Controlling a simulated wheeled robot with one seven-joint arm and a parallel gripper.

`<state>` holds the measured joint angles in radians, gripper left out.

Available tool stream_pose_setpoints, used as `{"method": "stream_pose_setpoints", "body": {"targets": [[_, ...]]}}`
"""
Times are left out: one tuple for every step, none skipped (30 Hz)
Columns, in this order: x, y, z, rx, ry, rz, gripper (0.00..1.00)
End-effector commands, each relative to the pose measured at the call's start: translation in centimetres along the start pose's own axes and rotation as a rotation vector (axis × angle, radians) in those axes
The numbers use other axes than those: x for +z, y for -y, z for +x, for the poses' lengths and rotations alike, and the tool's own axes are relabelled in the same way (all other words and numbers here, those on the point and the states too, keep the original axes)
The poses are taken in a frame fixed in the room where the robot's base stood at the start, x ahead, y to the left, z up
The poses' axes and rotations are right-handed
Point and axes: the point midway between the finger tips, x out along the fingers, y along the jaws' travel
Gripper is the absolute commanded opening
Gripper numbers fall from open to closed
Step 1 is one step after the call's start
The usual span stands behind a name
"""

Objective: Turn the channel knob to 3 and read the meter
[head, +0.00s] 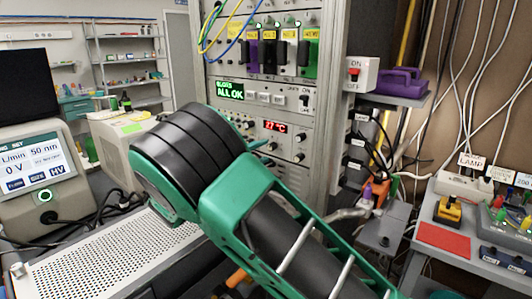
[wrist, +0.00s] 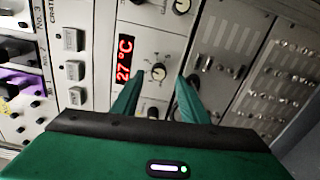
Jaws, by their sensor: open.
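My gripper (wrist: 158,84) is open in the wrist view, its two green fingers pointing at the instrument panel. A small round light knob (wrist: 158,72) shows between the fingertips, with space on both sides; I cannot tell how far off in depth it is. It sits just below the red "27 °C" display (wrist: 125,59), which I also see in the head view (head: 275,126). I cannot read a channel label or scale, so I cannot tell whether this is the channel knob or where it points. In the head view my arm covers part of the panel.
Another round knob (wrist: 182,5) lies near the top of the wrist view. A green "ALL OK" display (head: 230,90) is above, with several coloured modules higher up. A perforated bench top (head: 100,260) is at left. A red mat (head: 443,240) lies on the right bench.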

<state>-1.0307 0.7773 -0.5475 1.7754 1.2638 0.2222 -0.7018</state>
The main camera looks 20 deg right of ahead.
Motion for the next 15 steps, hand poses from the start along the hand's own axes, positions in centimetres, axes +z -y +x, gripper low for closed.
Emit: {"method": "stream_pose_setpoints", "body": {"targets": [[-0.1,0.0,-1.1,0.000,-0.003,0.000,0.40],[-0.1,0.1,-1.7,-0.001,-0.004,-0.001,0.40],[-0.1,0.1,-2.5,-0.001,-0.004,-0.001,0.40],[-0.1,0.1,-3.0,-0.001,-0.003,-0.001,0.40],[-0.1,0.1,-3.5,-0.001,-0.002,-0.001,0.40],[-0.1,0.1,-4.1,-0.001,-0.003,-0.001,0.40],[-0.1,0.1,-4.5,-0.001,-0.002,-0.001,0.40],[-0.1,0.1,-5.0,-0.001,-0.002,-0.001,0.40],[-0.1,0.1,-5.5,-0.001,-0.001,0.000,0.40],[-0.1,0.1,-5.8,-0.001,-0.001,0.000,0.40],[-0.1,0.1,-6.0,-0.001,-0.001,0.000,0.40],[-0.1,0.1,-6.3,-0.001,-0.001,-0.001,0.40],[-0.1,0.1,-6.5,-0.001,-0.001,-0.001,0.40],[-0.1,0.1,-6.6,-0.001,-0.001,-0.001,0.40],[-0.1,0.1,-6.7,-0.001,0.000,-0.001,0.40]]}}
